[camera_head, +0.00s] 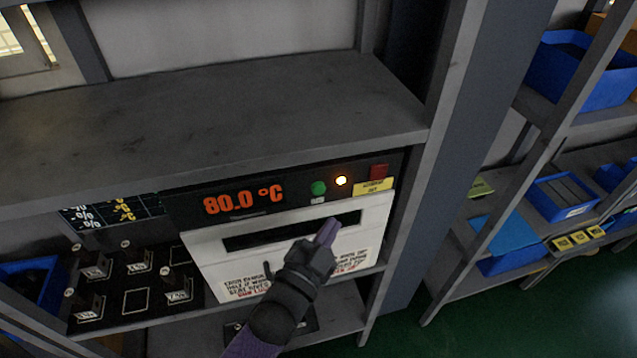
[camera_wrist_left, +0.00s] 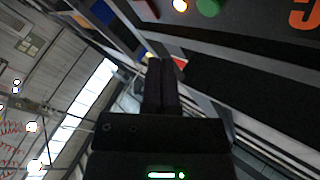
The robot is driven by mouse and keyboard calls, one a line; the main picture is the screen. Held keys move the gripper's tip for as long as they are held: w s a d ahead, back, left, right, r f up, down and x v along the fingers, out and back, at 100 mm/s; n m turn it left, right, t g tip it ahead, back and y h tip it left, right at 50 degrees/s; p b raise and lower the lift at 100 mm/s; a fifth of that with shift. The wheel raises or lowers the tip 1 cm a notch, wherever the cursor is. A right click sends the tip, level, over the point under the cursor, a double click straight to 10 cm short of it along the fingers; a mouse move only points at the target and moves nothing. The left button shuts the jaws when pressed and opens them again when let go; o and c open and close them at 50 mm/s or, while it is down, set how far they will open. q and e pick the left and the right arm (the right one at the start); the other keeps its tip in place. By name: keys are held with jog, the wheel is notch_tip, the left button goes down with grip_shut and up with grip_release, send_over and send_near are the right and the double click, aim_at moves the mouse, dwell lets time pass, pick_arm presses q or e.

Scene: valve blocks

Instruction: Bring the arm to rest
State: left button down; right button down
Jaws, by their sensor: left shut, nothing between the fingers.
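My left gripper (camera_head: 327,232) is shut and empty in the head view. It is in front of the white front panel of an oven-like unit (camera_head: 215,270), over the right part of the dark slot. I cannot tell whether it touches the panel. In the left wrist view the shut fingers (camera_wrist_left: 161,85) point up the picture, with the unit's dark control strip (camera_wrist_left: 250,35) beyond them. My right gripper is not in view.
The unit has a red 80.0 °C display (camera_head: 243,199), a green button (camera_head: 319,187), a lit lamp (camera_head: 341,180) and a red button (camera_head: 378,171). A black board (camera_head: 135,300) holds several small blocks at the left. A grey shelf (camera_head: 200,110) overhangs the unit. Blue bins (camera_head: 563,197) stand at the right.

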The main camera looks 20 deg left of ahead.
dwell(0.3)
pick_arm(q)
jog(key=s+a+f+n+g+y+b, duration=0.1)
jog(key=s+f+g+b, duration=0.3)
jog(key=f, duration=0.9)
jog(key=s+a+f+n+g+b, duration=0.1)
jog(key=s+f+g+b, duration=0.3)
jog(key=f, duration=0.9)
jog(key=s+f+n+g+y+b, duration=0.1)
jog(key=s+f+n+b, duration=0.15)
jog(key=f+b, duration=0.65)
jog(key=s+a+f+g+b, duration=0.2)
jog(key=s+f+g, duration=0.1)
jog(key=s+f, duration=0.5)
jog(key=s+a+f+n+g+y+b, duration=0.1)
jog(key=s+f+g+b, duration=0.1)
jog(key=s+f, duration=0.6)
jog(key=s+a+f+n+g+y+b, duration=0.1)
jog(key=s+a+f+g+b, duration=0.1)
jog(key=s+f, duration=0.6)
jog(key=g+b, duration=0.1)
jog(key=g, duration=0.1)
jog(key=shift+s+a+g, duration=0.3)
jog(key=shift+s+a, duration=0.05)
jog(key=shift+w+f+n, duration=0.1)
jog(key=shift+n, duration=0.15)
